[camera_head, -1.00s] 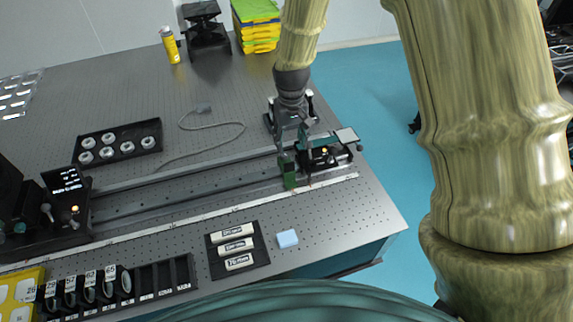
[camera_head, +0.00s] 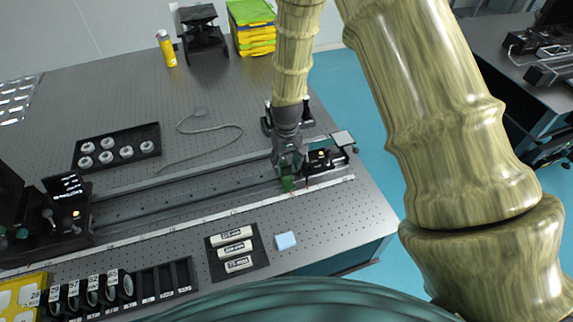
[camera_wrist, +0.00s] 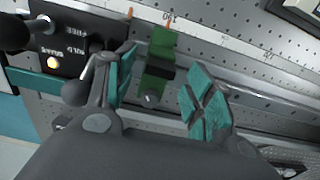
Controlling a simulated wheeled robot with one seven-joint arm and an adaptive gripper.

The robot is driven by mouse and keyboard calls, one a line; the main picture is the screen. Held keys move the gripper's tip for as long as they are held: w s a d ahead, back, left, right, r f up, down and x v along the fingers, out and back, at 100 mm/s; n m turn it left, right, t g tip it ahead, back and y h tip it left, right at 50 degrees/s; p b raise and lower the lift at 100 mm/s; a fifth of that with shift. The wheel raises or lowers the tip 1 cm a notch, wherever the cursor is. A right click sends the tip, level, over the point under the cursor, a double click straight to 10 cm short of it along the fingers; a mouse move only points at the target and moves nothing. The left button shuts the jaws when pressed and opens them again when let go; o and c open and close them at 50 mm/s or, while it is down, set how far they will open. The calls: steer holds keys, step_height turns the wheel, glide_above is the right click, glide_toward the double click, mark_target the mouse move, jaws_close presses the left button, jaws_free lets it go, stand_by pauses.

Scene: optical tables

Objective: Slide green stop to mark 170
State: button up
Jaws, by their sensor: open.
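The green stop (camera_head: 288,184) sits on the long rail (camera_head: 190,195) near its right end, with its upper part hidden by my gripper in the head view. In the wrist view the green stop (camera_wrist: 158,48) has a dark band and a small knob at its near end. My gripper (camera_head: 287,168) is open over the stop. In the wrist view its teal-padded fingers (camera_wrist: 160,88) lie on either side of the stop's near end, with gaps showing. A scale strip (camera_head: 200,221) runs along the rail's front; its numbers are too small to read surely.
A black unit (camera_head: 322,158) with an amber light stands just right of the stop. Another black unit (camera_head: 70,215) stands at the rail's left end. A holder with labelled bars (camera_head: 238,262) and a pale blue block (camera_head: 286,240) lie in front. The rail between is clear.

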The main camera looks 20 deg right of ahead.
steer(key=shift+f+p, duration=0.35)
steer(key=shift+f, duration=0.85)
jaws_close()
